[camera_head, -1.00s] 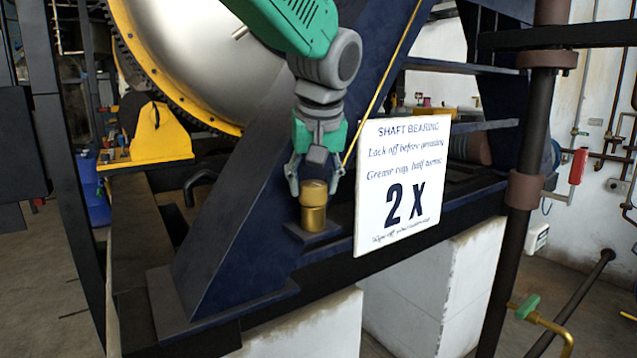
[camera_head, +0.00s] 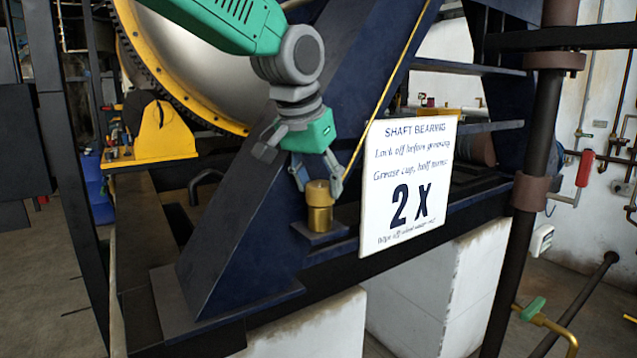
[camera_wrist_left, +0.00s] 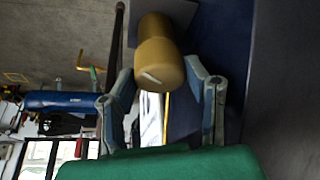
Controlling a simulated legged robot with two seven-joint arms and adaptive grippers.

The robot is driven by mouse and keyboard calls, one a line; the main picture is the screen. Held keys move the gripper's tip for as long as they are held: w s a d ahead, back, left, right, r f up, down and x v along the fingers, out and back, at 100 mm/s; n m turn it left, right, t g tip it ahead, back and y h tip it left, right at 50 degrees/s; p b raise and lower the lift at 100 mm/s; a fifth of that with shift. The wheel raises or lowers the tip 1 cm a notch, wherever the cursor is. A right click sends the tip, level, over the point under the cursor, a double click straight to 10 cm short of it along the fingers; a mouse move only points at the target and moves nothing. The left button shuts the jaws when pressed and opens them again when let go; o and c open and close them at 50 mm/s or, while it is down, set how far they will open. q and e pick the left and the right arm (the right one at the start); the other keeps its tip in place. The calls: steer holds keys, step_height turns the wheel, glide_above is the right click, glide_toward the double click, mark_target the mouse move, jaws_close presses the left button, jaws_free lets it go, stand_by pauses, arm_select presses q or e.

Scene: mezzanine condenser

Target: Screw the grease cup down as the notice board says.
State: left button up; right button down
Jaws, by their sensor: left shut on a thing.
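The brass grease cup (camera_head: 319,213) stands upright on a small dark plate on the blue frame. My left gripper (camera_head: 319,188) reaches down from the upper left, its fingers on either side of the cup's cap, shut on it. In the left wrist view the cap of the grease cup (camera_wrist_left: 160,68) shows a pale line mark on its end, between the fingers. The white notice board (camera_head: 407,185) right of the cup reads "SHAFT BEARING", "Lock off before greasing", "Grease cup, half turns: 2 X", with a small blurred line below. My right gripper is not in view.
A sloping blue beam (camera_head: 238,215) rises close behind and left of the cup. A thin yellow pipe (camera_head: 388,85) runs diagonally past the gripper. A brown vertical pipe (camera_head: 532,140) and a red-handled lever (camera_head: 585,168) stand to the right.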

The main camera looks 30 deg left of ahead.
arm_select(q)
steer(key=shift+w+r, duration=0.1)
steer(key=shift+w, duration=0.05)
stand_by(0.4)
steer(key=o, duration=0.9)
steer(key=shift+w+f, duration=0.2)
steer(key=shift+w, duration=0.05)
steer(key=shift+s, duration=0.2)
